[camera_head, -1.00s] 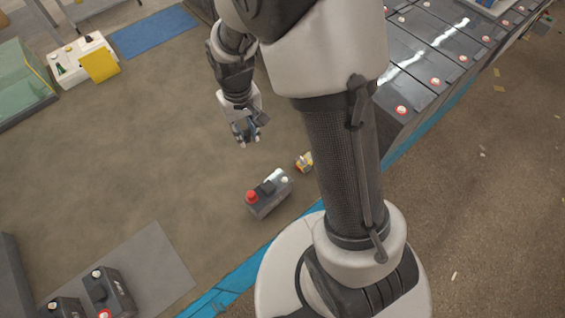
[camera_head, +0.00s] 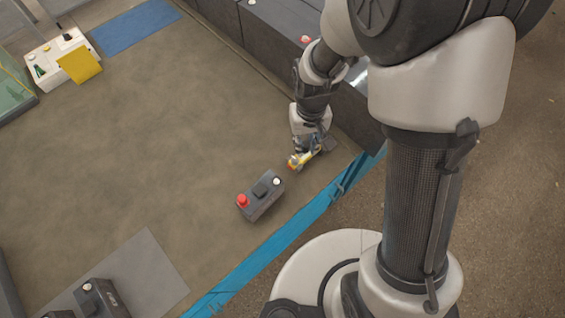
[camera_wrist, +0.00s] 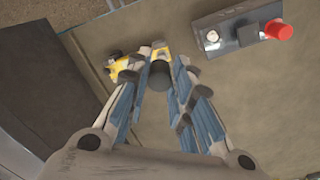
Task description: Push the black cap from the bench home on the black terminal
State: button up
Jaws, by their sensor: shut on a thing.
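My gripper (camera_wrist: 160,76) is shut on the black cap (camera_wrist: 159,79), a dark round piece between the fingertips in the wrist view. In the head view my gripper (camera_head: 301,156) is to the upper right of the battery (camera_head: 262,197), and the cap cannot be made out. The battery (camera_wrist: 244,32) carries a red cap (camera_wrist: 279,30) on one terminal. In the head view the red cap (camera_head: 242,200) is at its left end. The other terminal (camera_wrist: 212,37) is pale and uncovered, at the end nearer my gripper; it also shows in the head view (camera_head: 276,182).
A yellow tool-like object (camera_wrist: 123,68) lies beside and below my fingertips. A dark block row (camera_head: 270,40) stands behind my arm. More batteries stand lower left. The brown surface left of my gripper is clear.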

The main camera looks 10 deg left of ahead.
jog(key=s+a+f+n, duration=0.1)
jog(key=s+a, duration=0.1)
jog(key=s+a+f, duration=0.1)
jog(key=s+a, duration=0.1)
jog(key=a, duration=0.1)
jog(key=s+a+f+n, duration=0.1)
jog(key=s+a, duration=0.1)
jog(key=shift+a+f+n, duration=0.25)
jog(key=shift+f+n, duration=0.05)
jog(key=shift+f, duration=0.1)
jog(key=b, duration=0.4)
send_over(276, 180)
jog(key=shift+f, duration=2.2)
jog(key=shift+s+f+b, duration=0.1)
jog(key=shift+f+b, duration=0.9)
jog(key=shift+f, duration=0.4)
jog(key=o, duration=0.8)
jog(key=shift+o, duration=0.3)
jog(key=o, duration=0.4)
jog(key=shift+o, duration=0.2)
jog(key=shift+r, duration=0.15)
